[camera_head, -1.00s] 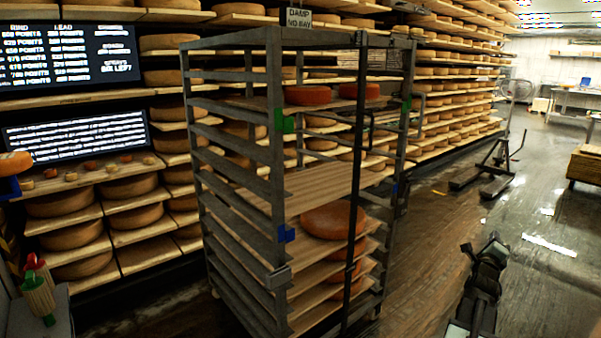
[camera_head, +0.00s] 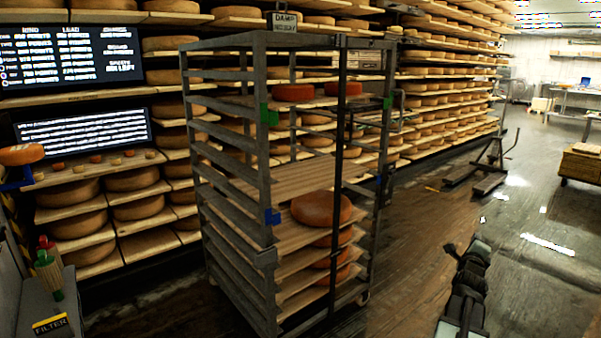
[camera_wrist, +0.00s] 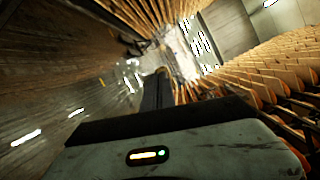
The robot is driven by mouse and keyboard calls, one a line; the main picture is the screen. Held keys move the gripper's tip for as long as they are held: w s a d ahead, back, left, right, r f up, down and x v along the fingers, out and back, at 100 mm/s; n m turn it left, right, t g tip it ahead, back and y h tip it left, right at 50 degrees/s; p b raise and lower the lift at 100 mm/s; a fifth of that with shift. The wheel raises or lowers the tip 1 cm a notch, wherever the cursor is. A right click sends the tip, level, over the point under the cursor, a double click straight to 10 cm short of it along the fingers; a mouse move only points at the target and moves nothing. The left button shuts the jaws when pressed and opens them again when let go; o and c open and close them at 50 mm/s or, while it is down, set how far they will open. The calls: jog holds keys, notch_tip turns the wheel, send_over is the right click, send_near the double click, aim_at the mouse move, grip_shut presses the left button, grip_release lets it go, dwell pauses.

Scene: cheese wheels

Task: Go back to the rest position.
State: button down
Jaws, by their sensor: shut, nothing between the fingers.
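My gripper (camera_wrist: 158,90) shows in the wrist view as dark, narrow fingers beyond a pale housing, shut and empty. No cheese is in or against it. In the head view my arm (camera_head: 468,283) stands at the lower right, over the open floor and clear of the rack. The fingertips cannot be made out there. The grey metal rack (camera_head: 262,165) stands in the middle of the head view. It holds two reddish wheels (camera_head: 293,92) on an upper board and a larger orange wheel (camera_head: 321,209) lower down, with more wheels beneath it.
Wall shelves (camera_head: 440,86) full of wheels run along the back. A grey counter (camera_head: 82,310) with a FILTER sign is at the lower left. A dark wheeled stand (camera_head: 490,168) and a wooden stack (camera_head: 581,166) are at the right. Wet floor between them is free.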

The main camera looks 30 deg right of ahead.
jog(key=w+a+f+n+t+y, duration=0.1)
jog(key=w+a+f+n+y, duration=0.45)
jog(key=w+a, duration=0.65)
jog(key=w+a+f+n+y, duration=0.4)
jog(key=w+a+f+n, duration=0.3)
jog(key=w+a, duration=0.45)
jog(key=w+a+f+n+g+y, duration=0.1)
jog(key=a+f+n+y, duration=0.3)
jog(key=a, duration=1)
jog(key=s+a+f+n+g+y, duration=0.1)
jog(key=a+f+n+g, duration=0.2)
jog(key=a, duration=0.6)
jog(key=a+f+n+y, duration=0.1)
jog(key=a+f+n, duration=0.1)
jog(key=a+n, duration=0.5)
jog(key=s+a+f+n+g, duration=0.1)
jog(key=s+a+n+g, duration=0.3)
jog(key=a, duration=0.6)
jog(key=s+a+f+n+g, duration=0.25)
jog(key=s+a, duration=0.35)
jog(key=a, duration=0.3)
notch_tip(320, 180, up, 32)
jog(key=p, duration=3.1)
jog(key=shift+n+t, duration=0.4)
jog(key=shift+t, duration=0.05)
jog(key=shift+w+a+f+y, duration=0.1)
jog(key=shift+f+y, duration=0.05)
jog(key=shift+y, duration=0.1)
